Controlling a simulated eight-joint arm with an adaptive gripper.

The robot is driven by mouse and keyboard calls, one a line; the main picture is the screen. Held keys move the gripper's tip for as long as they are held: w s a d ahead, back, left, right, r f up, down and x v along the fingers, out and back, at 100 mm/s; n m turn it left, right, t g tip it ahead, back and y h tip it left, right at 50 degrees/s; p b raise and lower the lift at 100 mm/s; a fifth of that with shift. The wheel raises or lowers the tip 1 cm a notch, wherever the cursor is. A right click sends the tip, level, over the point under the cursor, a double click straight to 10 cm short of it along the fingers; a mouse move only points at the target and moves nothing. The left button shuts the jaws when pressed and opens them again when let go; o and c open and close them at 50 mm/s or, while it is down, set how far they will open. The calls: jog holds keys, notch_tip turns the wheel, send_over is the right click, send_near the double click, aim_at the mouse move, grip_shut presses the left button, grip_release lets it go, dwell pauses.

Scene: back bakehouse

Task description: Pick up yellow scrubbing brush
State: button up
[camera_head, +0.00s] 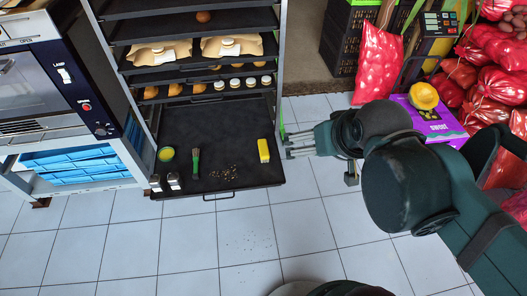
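A small yellow block-shaped item (263,150), which looks like the yellow scrubbing brush, sits near the right edge of the black pulled-out tray (235,112). Its bristles are too small to make out clearly. My gripper (289,145) is just right of it, at the tray's right side, with its fingers pointing left. A gap shows between the fingertips and the yellow item. The fingers appear as several thin grey bars, and I cannot tell how far apart they are.
On the tray are a green-handled brush (196,163), a green-and-yellow tub (166,154), small shakers (173,180) and scattered crumbs (223,173).

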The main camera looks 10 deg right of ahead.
jog(key=shift+w, duration=0.15)
jog(key=n+g+p, duration=0.2)
jog(key=n+g, duration=0.5)
jog(key=n, duration=1.1)
send_over(263, 148)
notch_tip(263, 148, down, 39)
jog(key=shift+d, duration=0.1)
jog(key=shift+w+f, duration=0.1)
jog(key=shift+f, duration=0.45)
